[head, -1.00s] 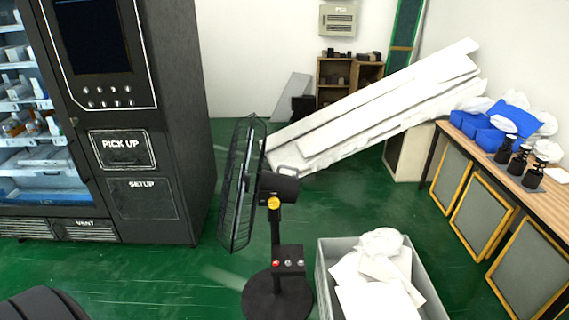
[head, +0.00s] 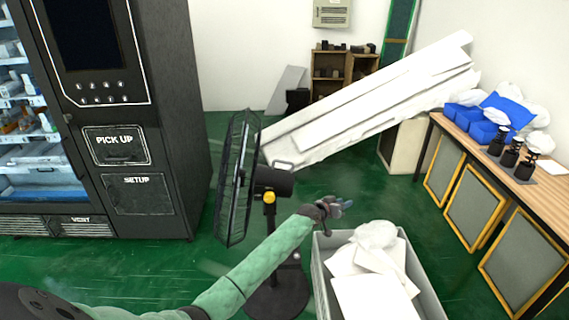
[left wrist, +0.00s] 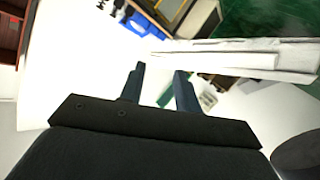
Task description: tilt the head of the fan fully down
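The black fan (head: 236,180) stands on the floor in the head view, its round cage nearly upright and facing left. Its motor housing (head: 273,183) is behind the cage on the right, with a yellow knob (head: 269,197) below. My left forearm crosses in front of the fan's pole and hides part of it. My left gripper (head: 340,205) is to the right of the motor housing, apart from it, above the bin's edge. In the left wrist view its two fingers (left wrist: 159,82) are apart with nothing between them. My right gripper is not in view.
A grey bin (head: 322,270) with white packages stands right of the fan. A black vending machine (head: 165,120) is at the left. White boards (head: 375,105) lean behind the fan. A wooden bench (head: 480,150) with black bottles is at the right.

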